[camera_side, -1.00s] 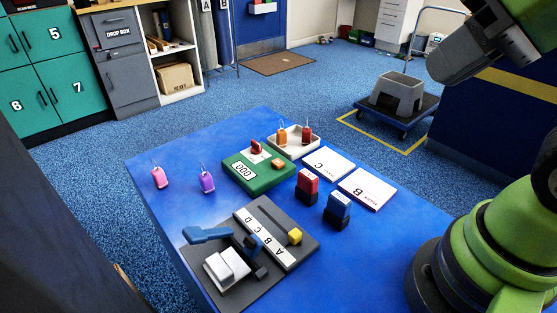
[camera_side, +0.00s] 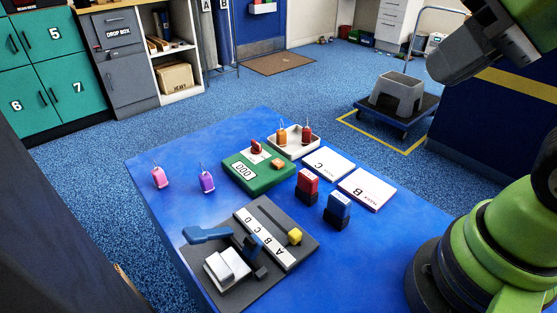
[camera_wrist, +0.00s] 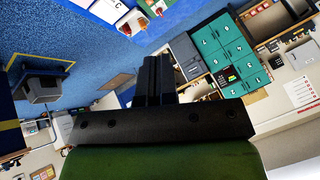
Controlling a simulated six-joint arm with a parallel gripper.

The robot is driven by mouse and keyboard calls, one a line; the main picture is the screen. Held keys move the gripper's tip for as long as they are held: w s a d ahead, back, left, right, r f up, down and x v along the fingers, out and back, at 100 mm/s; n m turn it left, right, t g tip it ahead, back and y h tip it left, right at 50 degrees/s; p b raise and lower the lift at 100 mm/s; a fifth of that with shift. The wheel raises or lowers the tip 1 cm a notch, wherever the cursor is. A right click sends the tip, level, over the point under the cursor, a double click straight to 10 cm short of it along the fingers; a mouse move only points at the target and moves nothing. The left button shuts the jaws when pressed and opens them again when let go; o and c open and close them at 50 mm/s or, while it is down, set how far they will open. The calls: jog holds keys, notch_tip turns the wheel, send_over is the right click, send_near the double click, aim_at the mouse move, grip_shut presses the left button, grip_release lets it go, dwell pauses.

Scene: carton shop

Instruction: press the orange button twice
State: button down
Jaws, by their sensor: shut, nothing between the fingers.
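The orange button (camera_side: 278,164) sits on top of a green box (camera_side: 262,182) on the blue table, in the side view. The box also carries a white counter plate reading 000 (camera_side: 244,171) and a red part (camera_side: 256,145) at its back.
A red stamp (camera_side: 307,184) and a blue stamp (camera_side: 338,208) stand right of the box, near white cards (camera_side: 366,188). A white tray (camera_side: 293,151) holds orange and red tags. A grey slider panel (camera_side: 262,238) is in front.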

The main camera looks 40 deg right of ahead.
dwell(0.6)
jog(key=n+t, duration=0.2)
jog(key=n, duration=1.3)
send_over(277, 164)
notch_tip(277, 164, down, 17)
jog(key=shift+f, duration=4.35)
jog(key=shift+f, duration=0.45)
